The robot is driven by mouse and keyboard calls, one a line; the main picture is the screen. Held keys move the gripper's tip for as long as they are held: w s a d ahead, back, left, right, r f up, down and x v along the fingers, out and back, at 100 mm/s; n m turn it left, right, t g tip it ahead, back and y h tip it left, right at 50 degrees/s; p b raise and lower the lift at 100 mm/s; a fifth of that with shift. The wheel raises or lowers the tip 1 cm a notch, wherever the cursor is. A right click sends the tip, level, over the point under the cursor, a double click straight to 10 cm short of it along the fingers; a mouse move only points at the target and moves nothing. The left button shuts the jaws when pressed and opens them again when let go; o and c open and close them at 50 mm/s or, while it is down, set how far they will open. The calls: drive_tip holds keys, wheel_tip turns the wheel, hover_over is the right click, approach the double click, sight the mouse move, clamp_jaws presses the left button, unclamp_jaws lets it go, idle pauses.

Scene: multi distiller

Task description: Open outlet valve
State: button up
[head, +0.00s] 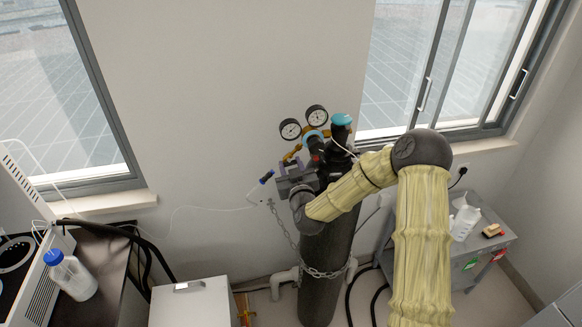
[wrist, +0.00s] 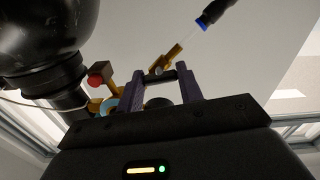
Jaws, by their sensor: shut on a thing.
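A dark gas cylinder (head: 322,250) stands upright against the wall, with a brass regulator (head: 291,152) and two round gauges on top. My gripper (head: 297,166) is at the regulator, below the gauges. In the wrist view its two purple fingers (wrist: 160,82) point up and are closed on a small dark part, which I take to be the outlet valve handle (wrist: 161,75). A brass fitting (wrist: 169,58) rises just beyond it. A blue-and-black hose connector (head: 266,177) is left of the gripper and also shows in the wrist view (wrist: 214,14). My gripper partly hides the valve in the head view.
A red knob (wrist: 97,80) is left of the fingers. A teal cap (head: 341,120) tops the cylinder, and a chain (head: 285,232) hangs around it. A white box (head: 190,303) stands at lower left. A grey cart (head: 475,250) with bottles is right.

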drive_tip(key=shift+f+n+b, duration=0.1)
drive_tip(key=shift+n+b, duration=0.2)
drive_tip(key=shift+b, duration=0.25)
drive_tip(key=n+b, duration=0.2)
drive_tip(key=b, duration=0.1)
drive_tip(key=n+b, duration=0.1)
drive_tip(key=b, duration=0.2)
drive_tip(key=shift+a+f+n+b, duration=0.1)
drive_tip(key=shift+f+n+b, duration=0.1)
drive_tip(key=shift+n+b, duration=0.15)
drive_tip(key=n+b, duration=0.2)
drive_tip(key=shift+r+b, duration=0.1)
drive_tip(key=shift+b, duration=0.2)
drive_tip(key=shift+r+n+b, duration=0.15)
drive_tip(key=shift+n+b, duration=0.3)
drive_tip(key=shift+b, duration=0.05)
drive_tip(key=o, duration=1)
